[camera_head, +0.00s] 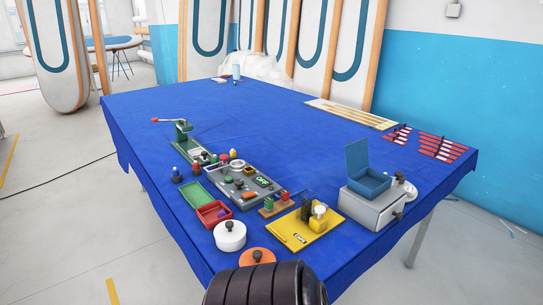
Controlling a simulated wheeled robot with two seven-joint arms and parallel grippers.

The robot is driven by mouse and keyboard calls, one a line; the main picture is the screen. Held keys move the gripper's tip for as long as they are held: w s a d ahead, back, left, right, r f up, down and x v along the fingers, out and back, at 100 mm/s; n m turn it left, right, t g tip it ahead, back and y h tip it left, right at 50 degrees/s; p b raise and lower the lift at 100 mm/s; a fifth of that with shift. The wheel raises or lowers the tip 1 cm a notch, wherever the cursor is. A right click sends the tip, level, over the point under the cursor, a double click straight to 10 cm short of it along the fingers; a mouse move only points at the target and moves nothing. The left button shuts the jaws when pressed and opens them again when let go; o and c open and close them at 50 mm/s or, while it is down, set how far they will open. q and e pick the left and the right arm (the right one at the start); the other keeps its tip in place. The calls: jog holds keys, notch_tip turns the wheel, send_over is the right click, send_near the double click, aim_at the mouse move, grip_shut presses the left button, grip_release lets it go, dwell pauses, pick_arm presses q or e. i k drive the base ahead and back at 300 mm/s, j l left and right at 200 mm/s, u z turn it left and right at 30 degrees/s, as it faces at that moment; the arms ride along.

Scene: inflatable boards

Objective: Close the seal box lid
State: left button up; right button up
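The box that looks like the seal box is a small blue box (372,184) on the right part of the table, on top of a grey box-shaped unit (368,208). Its blue lid (357,157) stands up, open, at the box's back left side. The inside of the box is only partly seen. Neither of my grippers shows in the head view, and nothing touches the lid.
The blue-covered table (230,115) holds a grey control panel (243,185), a yellow board (305,228), a white lidded pot (230,235) and red-green trays (212,212) near the front. Red slatted pieces (440,147) lie behind the seal box. The table's middle is clear.

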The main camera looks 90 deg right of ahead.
aim_at(356, 153)
jog(key=i+z, duration=0.45)
jog(key=i+j+z, duration=0.2)
jog(key=i+z, duration=0.2)
jog(key=i+l+z, duration=0.1)
jog(key=i+z, duration=0.25)
jog(key=z, duration=0.15)
jog(key=i+z, duration=0.45)
jog(key=i+j+z, duration=0.15)
jog(key=z, duration=0.35)
jog(key=i+j+z, duration=0.3)
jog(key=z, duration=0.2)
jog(key=i, duration=0.05)
